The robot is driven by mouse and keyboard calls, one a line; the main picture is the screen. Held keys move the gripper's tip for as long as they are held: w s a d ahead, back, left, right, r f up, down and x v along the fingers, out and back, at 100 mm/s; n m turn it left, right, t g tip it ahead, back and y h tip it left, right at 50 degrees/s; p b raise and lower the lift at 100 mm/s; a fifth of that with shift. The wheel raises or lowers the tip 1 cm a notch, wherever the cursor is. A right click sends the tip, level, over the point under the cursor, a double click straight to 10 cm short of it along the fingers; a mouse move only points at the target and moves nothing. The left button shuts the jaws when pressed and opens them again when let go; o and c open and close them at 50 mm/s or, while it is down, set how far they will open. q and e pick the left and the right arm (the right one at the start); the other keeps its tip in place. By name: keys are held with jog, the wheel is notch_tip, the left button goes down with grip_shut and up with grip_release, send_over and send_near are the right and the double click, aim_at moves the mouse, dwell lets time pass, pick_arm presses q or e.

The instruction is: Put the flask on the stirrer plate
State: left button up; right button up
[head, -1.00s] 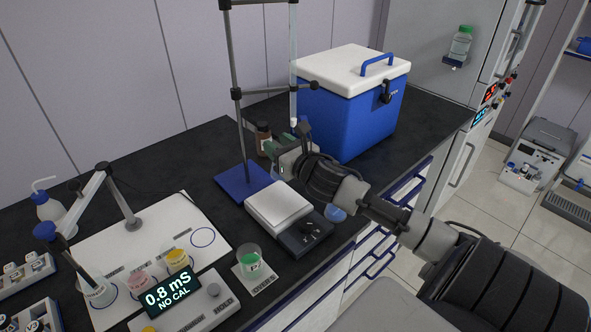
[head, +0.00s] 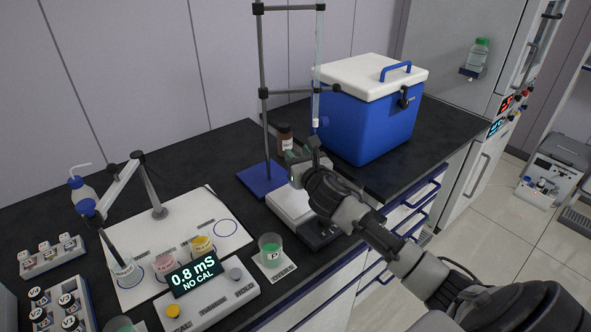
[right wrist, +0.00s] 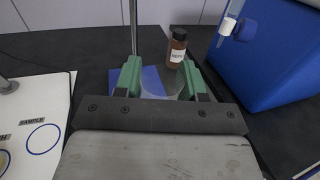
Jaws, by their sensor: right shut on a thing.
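My right gripper (head: 297,167) is above the back part of the stirrer plate (head: 284,206), a low device with a pale square top and dark front. In the right wrist view, the green fingers (right wrist: 160,82) are shut on a clear glass flask (right wrist: 160,91), seen faintly between them. In the head view my gripper and wrist hide most of the flask. I cannot tell whether its base touches the plate. My left gripper is not in view.
A stand with a blue base (head: 261,182) and a brown bottle (head: 285,140) are just behind. A blue cooler (head: 370,125) stands to the right. A beaker of green liquid (head: 270,250) is in front, left of the stirrer. A conductivity meter (head: 205,292) is further left.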

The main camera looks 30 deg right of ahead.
jog(key=shift+w+a+f, duration=0.2)
jog(key=shift+w, duration=0.1)
jog(key=shift+w+f, duration=0.1)
jog(key=shift+f, duration=2)
jog(key=shift+f+b, duration=0.2)
jog(key=shift+b, duration=0.15)
jog(key=o, duration=1.2)
jog(key=shift+r, duration=0.1)
